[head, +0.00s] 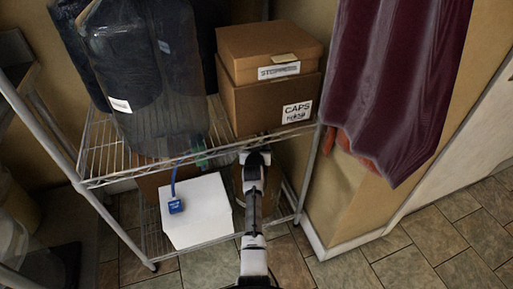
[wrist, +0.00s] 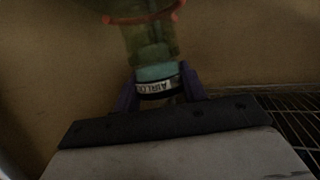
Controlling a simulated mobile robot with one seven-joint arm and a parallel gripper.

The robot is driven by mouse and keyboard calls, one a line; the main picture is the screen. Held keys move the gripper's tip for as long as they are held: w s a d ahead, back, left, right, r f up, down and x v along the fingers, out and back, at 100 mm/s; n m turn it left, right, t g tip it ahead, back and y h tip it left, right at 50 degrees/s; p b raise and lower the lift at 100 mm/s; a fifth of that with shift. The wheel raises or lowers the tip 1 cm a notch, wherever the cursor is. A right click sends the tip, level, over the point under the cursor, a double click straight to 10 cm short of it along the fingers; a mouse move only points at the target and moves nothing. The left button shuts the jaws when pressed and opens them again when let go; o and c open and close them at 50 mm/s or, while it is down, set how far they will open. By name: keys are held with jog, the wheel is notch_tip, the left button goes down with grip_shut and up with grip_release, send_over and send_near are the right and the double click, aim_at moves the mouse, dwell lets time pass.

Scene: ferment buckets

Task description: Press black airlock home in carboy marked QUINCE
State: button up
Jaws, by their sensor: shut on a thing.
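In the wrist view my gripper (wrist: 158,88) has its two purple fingers on either side of a teal piece (wrist: 157,72) with a white label, partly legible as "AIRLO". It is shut on this piece. A translucent yellow-green body (wrist: 152,38) with an orange-red ring extends beyond the piece to the top edge; the view is dim and I cannot tell whether they are joined. In the head view my arm reaches to the wire rack's front edge, and the fingertips are hidden there. I cannot make out a black airlock or a QUINCE mark.
The wire rack (head: 120,183) carries dark wrapped bulky items (head: 150,75) and cardboard boxes (head: 262,98) marked "STOPPERS" and "CAPS". A maroon cloth (head: 395,80) hangs at right. Tiled floor is clear at lower right.

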jog(key=shift+s+f, duration=0.1)
jog(key=shift+f, duration=0.05)
dwell(0.5)
jog(key=o, duration=1.1)
